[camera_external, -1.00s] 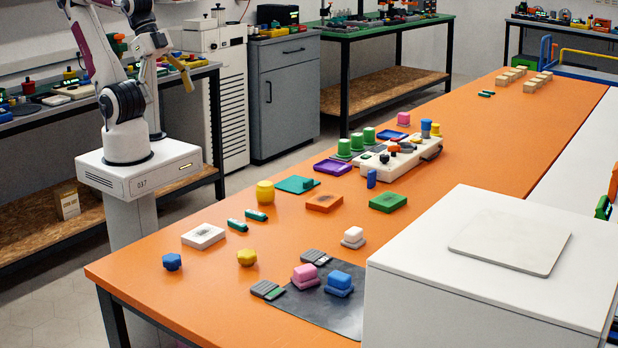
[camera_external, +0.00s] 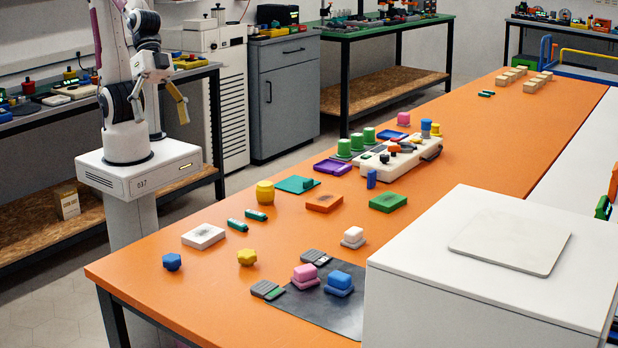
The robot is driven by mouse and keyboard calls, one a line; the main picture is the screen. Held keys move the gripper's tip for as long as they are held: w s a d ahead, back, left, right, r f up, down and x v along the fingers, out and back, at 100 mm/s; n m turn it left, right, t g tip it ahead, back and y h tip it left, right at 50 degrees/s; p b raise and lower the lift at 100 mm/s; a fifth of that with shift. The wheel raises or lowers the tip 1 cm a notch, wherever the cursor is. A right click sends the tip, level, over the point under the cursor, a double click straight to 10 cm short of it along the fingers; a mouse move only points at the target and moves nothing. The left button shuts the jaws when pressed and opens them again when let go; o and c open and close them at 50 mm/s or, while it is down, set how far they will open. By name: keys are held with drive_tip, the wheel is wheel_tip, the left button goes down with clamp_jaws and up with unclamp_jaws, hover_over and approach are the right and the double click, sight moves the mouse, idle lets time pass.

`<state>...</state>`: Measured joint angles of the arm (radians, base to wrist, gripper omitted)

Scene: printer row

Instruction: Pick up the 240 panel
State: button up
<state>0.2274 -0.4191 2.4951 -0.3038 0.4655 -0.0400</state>
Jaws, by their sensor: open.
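No 240 marking is readable, so I cannot tell which piece is the 240 panel. My gripper (camera_external: 160,108) hangs open and empty at the upper left, beside my arm's base, well away from all these pieces.
The dark mat (camera_external: 325,312) carries a pink and a blue block. A large white box (camera_external: 490,275) blocks the near right.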

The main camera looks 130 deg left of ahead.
sight(196, 231)
drive_tip(key=w+d+f+n, duration=0.2)
drive_tip(key=w+d+f, duration=0.35)
drive_tip(key=d, duration=0.25)
drive_tip(key=d+f+n+y, duration=0.1)
drive_tip(key=f, duration=0.3)
drive_tip(key=w+f+n+t+y, duration=0.1)
drive_tip(key=f, duration=0.4)
drive_tip(key=w+d+f+n+t+y, duration=0.1)
drive_tip(key=f, duration=0.4)
drive_tip(key=shift+w+d+y, duration=0.15)
drive_tip(key=shift+d+y, duration=0.15)
drive_tip(key=shift+d, duration=0.05)
drive_tip(key=s+a+f+t+y, duration=0.1)
drive_tip(key=s+a+f+y, duration=0.1)
drive_tip(key=f, duration=0.1)
drive_tip(key=s+a+f+t+y, duration=0.1)
drive_tip(key=a+y, duration=0.1)
drive_tip(key=shift+a+f+t, duration=0.1)
drive_tip(key=shift+f+t, duration=0.15)
drive_tip(key=shift+t, duration=0.05)
drive_tip(key=shift+s+a+r+t+y, duration=0.15)
drive_tip(key=shift+s+a+t+y, duration=0.55)
drive_tip(key=shift+a, duration=0.2)
drive_tip(key=shift+w, duration=0.1)
drive_tip(key=shift+x, duration=1.25)
drive_tip(key=shift+w+a, duration=0.1)
drive_tip(key=shift+w, duration=0.05)
drive_tip(key=shift+x, duration=2.4)
